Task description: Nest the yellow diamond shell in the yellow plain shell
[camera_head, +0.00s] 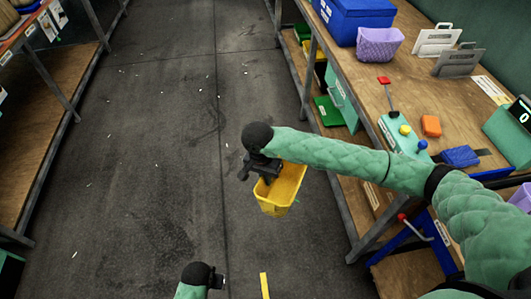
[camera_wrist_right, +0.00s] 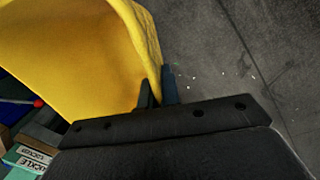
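A yellow shell (camera_head: 281,190), an open tub, hangs over the aisle floor from my right gripper (camera_head: 262,170). In the right wrist view the two dark fingers of that gripper (camera_wrist_right: 158,95) are shut on the rim of the yellow shell (camera_wrist_right: 75,50). Its inside looks smooth and empty; I cannot tell clearly whether its outer wall is diamond-patterned or plain. My left gripper (camera_head: 217,282) is low at the bottom edge, and its fingers are too small to read. A yellow item (camera_head: 320,72) shows partly on the lower shelf; I cannot tell whether it is a shell.
The wooden bench (camera_head: 455,105) at right bears a purple basket (camera_head: 380,46), a blue box (camera_head: 350,20), a green press (camera_head: 405,138) and an orange block (camera_head: 431,126). A shelf rack (camera_head: 35,150) stands at left. The aisle floor (camera_head: 150,130) between is clear.

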